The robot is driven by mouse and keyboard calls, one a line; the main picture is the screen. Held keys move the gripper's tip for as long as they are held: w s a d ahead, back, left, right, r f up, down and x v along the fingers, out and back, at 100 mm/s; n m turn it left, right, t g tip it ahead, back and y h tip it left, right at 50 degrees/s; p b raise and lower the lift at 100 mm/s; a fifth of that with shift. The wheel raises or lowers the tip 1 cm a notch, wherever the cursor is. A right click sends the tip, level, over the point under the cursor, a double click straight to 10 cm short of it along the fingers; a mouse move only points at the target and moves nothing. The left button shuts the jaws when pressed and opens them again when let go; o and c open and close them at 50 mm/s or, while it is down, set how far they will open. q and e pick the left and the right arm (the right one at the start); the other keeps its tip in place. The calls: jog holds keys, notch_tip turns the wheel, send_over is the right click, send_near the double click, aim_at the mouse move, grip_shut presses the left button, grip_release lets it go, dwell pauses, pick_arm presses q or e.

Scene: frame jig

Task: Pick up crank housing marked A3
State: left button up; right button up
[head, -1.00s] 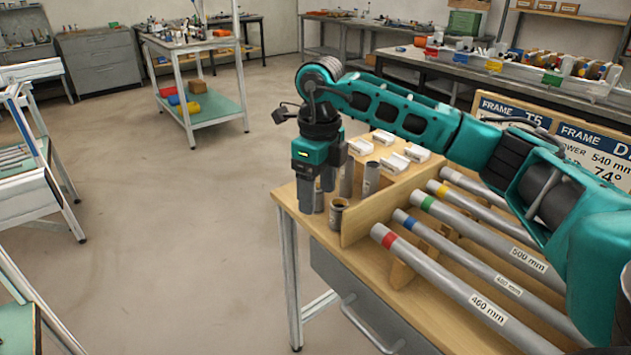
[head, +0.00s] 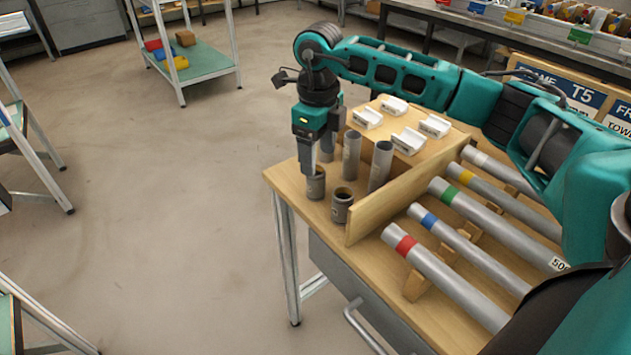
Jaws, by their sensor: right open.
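Two short dark grey hollow cylinders, likely crank housings, stand upright at the left front corner of the wooden bench. One cylinder (head: 316,186) is directly below my right gripper (head: 309,172); the other cylinder (head: 342,208) stands a little nearer and to the right. I cannot read an A3 mark on either. My right gripper points down and is open, its fingertips at the rim of the first cylinder. I cannot tell whether they touch it or straddle its wall. My left gripper is out of view.
Taller grey tubes (head: 380,165) stand close behind, with white brackets (head: 408,141) on a raised wooden block. A wooden divider (head: 400,205) separates them from long colour-banded tubes (head: 440,275) on the right. The bench's left edge is close to the cylinders.

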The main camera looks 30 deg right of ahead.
aim_at(316, 182)
jog(key=f, duration=0.8)
jog(key=shift+a, duration=0.25)
jog(key=shift+r, duration=0.1)
jog(key=c, duration=1.2)
